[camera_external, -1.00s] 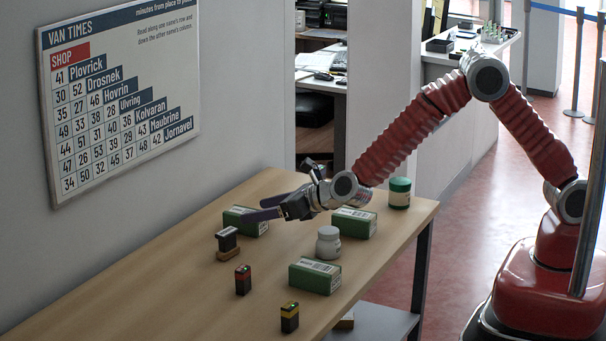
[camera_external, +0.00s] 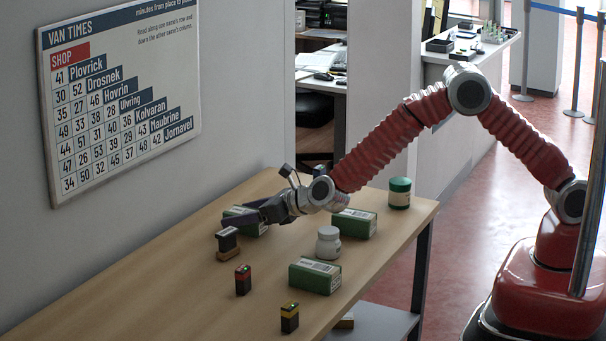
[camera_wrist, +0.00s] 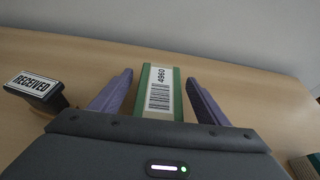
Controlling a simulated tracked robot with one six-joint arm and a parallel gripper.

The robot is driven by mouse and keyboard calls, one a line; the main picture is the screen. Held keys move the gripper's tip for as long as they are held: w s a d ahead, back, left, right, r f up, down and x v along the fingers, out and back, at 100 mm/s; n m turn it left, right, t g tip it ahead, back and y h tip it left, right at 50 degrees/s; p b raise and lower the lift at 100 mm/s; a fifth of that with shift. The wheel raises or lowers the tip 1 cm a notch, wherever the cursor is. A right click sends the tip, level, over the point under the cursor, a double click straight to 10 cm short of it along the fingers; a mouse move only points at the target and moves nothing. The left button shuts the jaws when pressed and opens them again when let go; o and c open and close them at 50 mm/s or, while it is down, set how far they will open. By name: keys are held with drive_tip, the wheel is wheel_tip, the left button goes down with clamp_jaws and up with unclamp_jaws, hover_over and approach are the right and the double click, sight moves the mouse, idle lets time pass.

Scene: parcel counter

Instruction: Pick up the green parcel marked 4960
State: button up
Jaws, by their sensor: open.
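The green parcel marked 4960 (camera_wrist: 158,90) lies on the table between my two open fingers in the wrist view, with its white barcode label facing up. A gap shows between it and each finger. My gripper (camera_wrist: 158,96) is open and empty. In the external view my gripper (camera_external: 243,219) is low over the table at the left parcel (camera_external: 256,229), covering part of it. Two other green parcels stand nearby, one behind my wrist (camera_external: 356,224) and one nearer the front (camera_external: 315,276); their numbers cannot be read there.
A RECEIVED stamp (camera_wrist: 36,86) stands left of my gripper; it is also in the external view (camera_external: 227,241). The wall is behind.

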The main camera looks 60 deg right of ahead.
drive_tip(key=shift+x, duration=1.55)
drive_tip(key=shift+c, duration=0.4)
drive_tip(key=c, duration=1.2)
